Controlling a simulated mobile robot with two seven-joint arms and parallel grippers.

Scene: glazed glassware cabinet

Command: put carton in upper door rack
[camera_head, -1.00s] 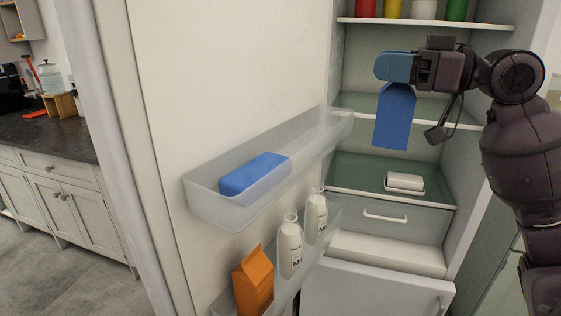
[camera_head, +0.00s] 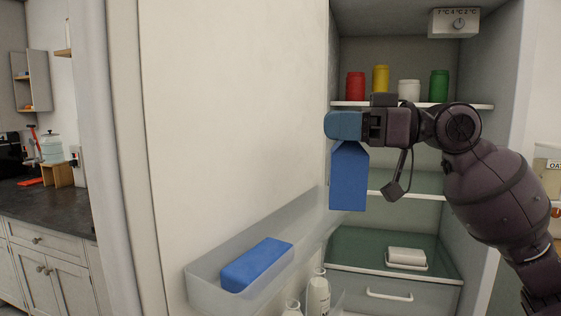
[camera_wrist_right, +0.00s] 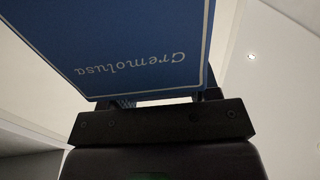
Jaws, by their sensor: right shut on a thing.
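A blue carton (camera_head: 348,181) hangs upright below my right gripper (camera_head: 343,127), which is shut on its top. In the right wrist view the carton (camera_wrist_right: 140,45) fills the upper left, with upside-down lettering "Cremolusa". The upper door rack (camera_head: 205,283) is a clear bin on the open fridge door, lower and to the left of the held carton. A blue block-shaped item (camera_head: 257,264) lies in that rack. The held carton is apart from the rack, in front of the fridge shelves. My left gripper is not in view.
Red, yellow, white and green containers (camera_head: 409,90) stand on the top fridge shelf. A white dish (camera_head: 406,258) sits on the lower glass shelf. Bottles (camera_head: 318,295) stand below the upper rack. The rack's far part looks clear.

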